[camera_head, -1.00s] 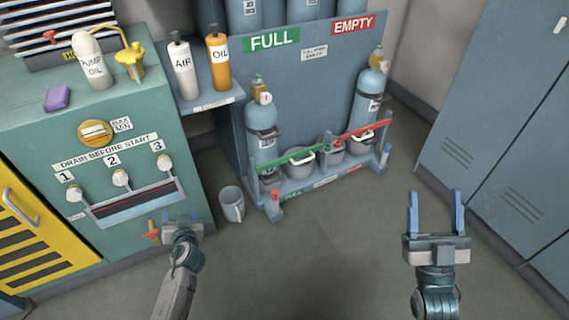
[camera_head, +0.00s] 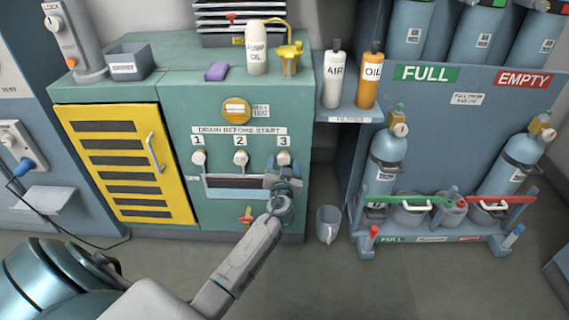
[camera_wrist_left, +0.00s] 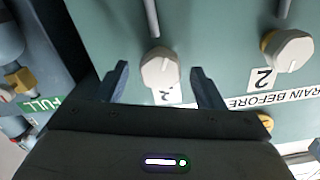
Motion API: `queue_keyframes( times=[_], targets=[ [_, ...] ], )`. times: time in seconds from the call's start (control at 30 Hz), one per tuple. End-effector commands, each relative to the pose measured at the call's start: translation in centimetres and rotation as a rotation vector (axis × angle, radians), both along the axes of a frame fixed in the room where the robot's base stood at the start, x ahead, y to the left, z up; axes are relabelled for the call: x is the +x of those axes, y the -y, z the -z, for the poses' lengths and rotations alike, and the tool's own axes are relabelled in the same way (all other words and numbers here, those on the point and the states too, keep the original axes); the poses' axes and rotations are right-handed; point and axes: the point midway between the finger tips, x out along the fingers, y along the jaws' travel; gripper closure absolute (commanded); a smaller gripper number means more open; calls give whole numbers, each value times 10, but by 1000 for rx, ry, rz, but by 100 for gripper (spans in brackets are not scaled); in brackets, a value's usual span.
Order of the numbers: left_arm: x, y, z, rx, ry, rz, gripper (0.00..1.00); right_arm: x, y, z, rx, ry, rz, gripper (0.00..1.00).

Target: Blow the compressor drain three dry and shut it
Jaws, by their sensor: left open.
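Drain knob three (camera_head: 284,158) is a pale round knob under the label 3 on the green compressor cabinet. It also shows in the left wrist view (camera_wrist_left: 160,66), turned upside down, with its label beside it. My left gripper (camera_head: 284,172) is in front of the cabinet at this knob. In the left wrist view its two fingers stand apart, one on each side of the knob, with gaps to it. I cannot tell how deep they reach. Knobs one (camera_head: 199,158) and two (camera_head: 240,158) sit to the left. A drain trough (camera_head: 222,194) lies below the knobs, partly hidden by my arm.
A red-orange valve handle (camera_head: 247,214) sits low on the cabinet beside my forearm. AIR (camera_head: 333,82) and OIL (camera_head: 370,82) bottles stand on a side shelf. A cylinder rack (camera_head: 450,140) fills the right.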

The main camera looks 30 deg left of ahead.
Motion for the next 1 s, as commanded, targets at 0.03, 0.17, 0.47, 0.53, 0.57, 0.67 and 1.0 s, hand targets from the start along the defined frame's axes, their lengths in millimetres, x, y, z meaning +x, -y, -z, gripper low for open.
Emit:
queue_keyframes(
  times=[0.03, 0.17, 0.47, 0.53, 0.57, 0.67, 1.0],
  targets=[
    [3, -2, 0, 0, 0, 0, 38, -1, 0, 0, 0, 4, 1, 38],
    [7, -4, 0, -1, -1, 0, 38, -1, 0, -1, -1, 9, 0, 38],
    [7, -5, 0, -1, -1, 0, 52, -1, 0, -1, -1, 11, 0, 38],
    [7, -5, 0, 0, -1, 0, 65, -1, 0, -1, -1, 10, 0, 38],
    [7, -5, 0, 0, -1, 0, 71, -1, 0, -1, -1, 10, 0, 38],
    [7, -5, 0, 0, -1, 0, 82, -1, 0, -1, -1, 10, 0, 38],
    [7, -4, 1, 50, -32, 0, 82, -6, -1, 0, -3, 35, -2, 38]
  ],
)
